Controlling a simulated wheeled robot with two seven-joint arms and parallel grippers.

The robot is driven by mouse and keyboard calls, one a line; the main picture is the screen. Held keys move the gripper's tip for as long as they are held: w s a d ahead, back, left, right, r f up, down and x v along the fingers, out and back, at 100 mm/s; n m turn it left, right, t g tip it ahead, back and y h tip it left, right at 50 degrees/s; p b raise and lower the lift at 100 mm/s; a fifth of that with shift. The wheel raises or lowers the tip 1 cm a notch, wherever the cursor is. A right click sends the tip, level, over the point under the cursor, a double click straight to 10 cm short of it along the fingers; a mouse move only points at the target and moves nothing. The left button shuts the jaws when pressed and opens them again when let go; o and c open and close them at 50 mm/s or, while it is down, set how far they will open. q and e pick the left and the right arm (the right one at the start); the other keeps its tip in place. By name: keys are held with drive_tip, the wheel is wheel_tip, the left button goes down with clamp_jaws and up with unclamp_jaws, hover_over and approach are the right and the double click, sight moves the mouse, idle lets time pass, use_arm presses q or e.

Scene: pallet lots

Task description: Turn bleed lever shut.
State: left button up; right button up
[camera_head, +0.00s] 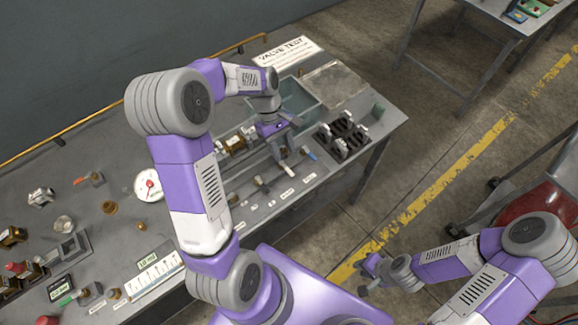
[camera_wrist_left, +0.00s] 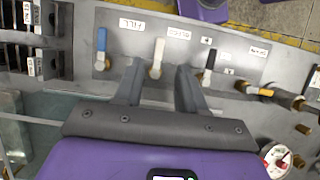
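A row of levers stands on the valve bench. In the left wrist view, a cream lever (camera_wrist_left: 158,58) stands behind a small label (camera_wrist_left: 179,33) whose upside-down word is hard to read, perhaps BLEED. My left gripper (camera_wrist_left: 158,72) is open, one finger on each side of this lever, with gaps to both. A blue lever (camera_wrist_left: 101,48) by the FILL label (camera_wrist_left: 131,25) is outside the fingers, and a black lever with a pale end (camera_wrist_left: 209,66) is on the other side. In the head view my left gripper (camera_head: 281,150) is over the bench; my right gripper (camera_head: 367,274) looks open and empty.
A black rack (camera_head: 343,136) with pale-topped parts stands right of the levers. A round gauge (camera_head: 148,185) and brass fittings are to the left.

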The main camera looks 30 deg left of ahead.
sight(290, 172)
use_arm(q)
drive_tip(key=b+x, duration=0.1)
drive_tip(key=x, duration=0.5)
drive_tip(key=shift+s+d+f, duration=0.1)
drive_tip(key=shift+d+f, duration=0.1)
drive_tip(key=shift+f, duration=0.1)
clamp_jaws()
